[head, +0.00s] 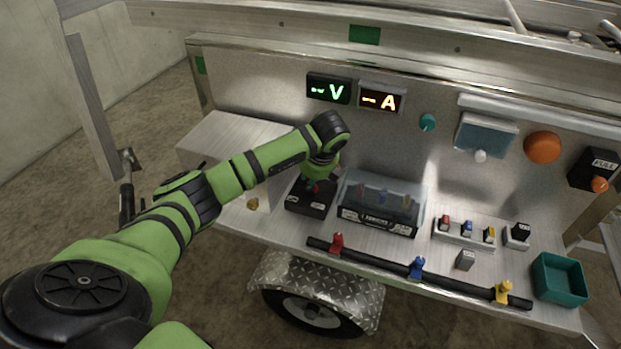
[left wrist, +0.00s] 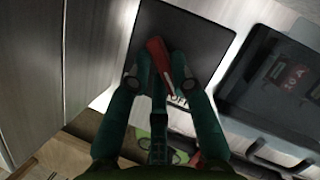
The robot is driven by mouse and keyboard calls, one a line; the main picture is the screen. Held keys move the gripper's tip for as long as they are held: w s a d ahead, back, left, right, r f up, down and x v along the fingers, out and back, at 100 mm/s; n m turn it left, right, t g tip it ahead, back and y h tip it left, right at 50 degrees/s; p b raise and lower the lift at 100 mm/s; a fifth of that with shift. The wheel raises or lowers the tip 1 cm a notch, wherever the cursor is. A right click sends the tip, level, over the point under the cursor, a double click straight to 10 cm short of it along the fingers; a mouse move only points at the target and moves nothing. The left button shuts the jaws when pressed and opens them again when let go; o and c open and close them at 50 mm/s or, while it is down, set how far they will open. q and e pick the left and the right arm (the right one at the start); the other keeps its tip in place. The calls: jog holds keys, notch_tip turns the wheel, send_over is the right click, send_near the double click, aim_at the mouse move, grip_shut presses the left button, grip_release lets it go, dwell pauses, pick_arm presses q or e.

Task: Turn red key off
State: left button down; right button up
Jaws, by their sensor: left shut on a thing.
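The red key (left wrist: 157,55) stands on a black switch box, whose dark top (left wrist: 200,38) shows in the left wrist view. A white label beside the key is partly covered by a finger. In the head view the black box (head: 305,207) sits on the trailer shelf. My left gripper (head: 315,183) points down over it, with a little red showing at its tips. In the left wrist view my left gripper (left wrist: 161,66) is shut on the red key, one finger on each side. The key's base is partly hidden. My right gripper is in neither view.
A clear-lidded fuse box (head: 378,224) stands close right of the switch box. A black bar (head: 375,262) with red, blue and yellow clamps runs along the shelf front. A green V display (head: 328,89) and an orange A display (head: 381,98) are lit on the panel.

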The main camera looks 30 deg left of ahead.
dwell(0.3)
pick_arm(q)
jog(key=c, duration=1.1)
grip_release()
jog(key=shift+r, duration=0.1)
jog(key=v, duration=1.2)
jog(key=shift+s, duration=0.1)
